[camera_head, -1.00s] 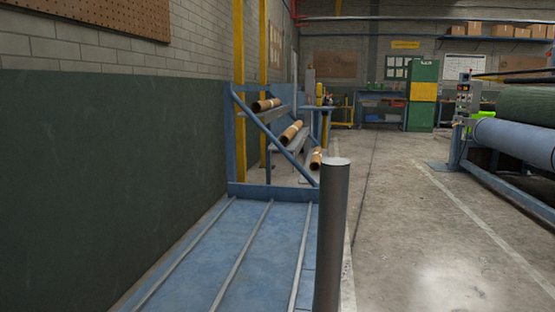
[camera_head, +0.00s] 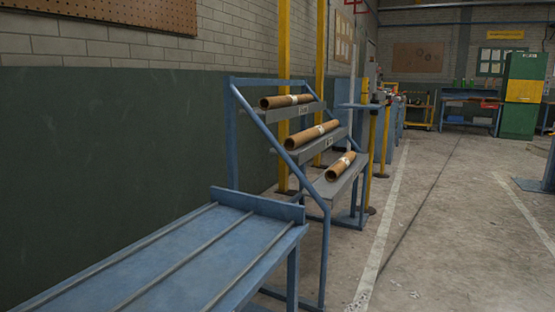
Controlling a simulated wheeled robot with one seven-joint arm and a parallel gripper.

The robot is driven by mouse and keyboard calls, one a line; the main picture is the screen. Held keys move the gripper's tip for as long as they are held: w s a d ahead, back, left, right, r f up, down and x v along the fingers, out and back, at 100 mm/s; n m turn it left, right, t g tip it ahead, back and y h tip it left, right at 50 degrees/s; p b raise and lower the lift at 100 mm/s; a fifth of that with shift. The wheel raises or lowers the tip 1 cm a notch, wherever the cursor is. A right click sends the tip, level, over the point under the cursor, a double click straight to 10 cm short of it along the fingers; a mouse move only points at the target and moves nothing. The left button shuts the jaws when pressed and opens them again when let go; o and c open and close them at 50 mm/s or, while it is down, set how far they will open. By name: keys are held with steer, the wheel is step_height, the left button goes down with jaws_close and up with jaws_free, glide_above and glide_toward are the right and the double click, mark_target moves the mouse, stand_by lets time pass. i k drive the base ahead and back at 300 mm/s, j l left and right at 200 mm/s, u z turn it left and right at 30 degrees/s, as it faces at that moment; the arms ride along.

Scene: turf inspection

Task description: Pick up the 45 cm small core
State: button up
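Three brown cardboard cores lie on a blue stepped rack (camera_head: 237,130), one per grey shelf. The shelf labels are too small to read, so I cannot confirm which core is 45 cm. My gripper is not in view.
A blue table (camera_head: 170,262) with grey rails and a raised end stop stands before the rack. A dark green wall (camera_head: 100,170) runs along the left. Yellow posts (camera_head: 284,60) stand behind. Concrete floor (camera_head: 440,220) is open to the right.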

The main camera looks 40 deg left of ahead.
mark_target(332, 173)
steer(key=i+j, duration=0.2)
steer(key=i, duration=0.8)
steer(key=i+j+u, duration=0.15)
steer(key=i, duration=0.85)
steer(key=i+j+z, duration=0.3)
steer(key=i+j, duration=0.75)
steer(key=i+j+u, duration=0.1)
steer(key=j, duration=0.15)
steer(key=i+j+u, duration=0.1)
steer(key=i+j, duration=0.05)
steer(key=j, duration=0.1)
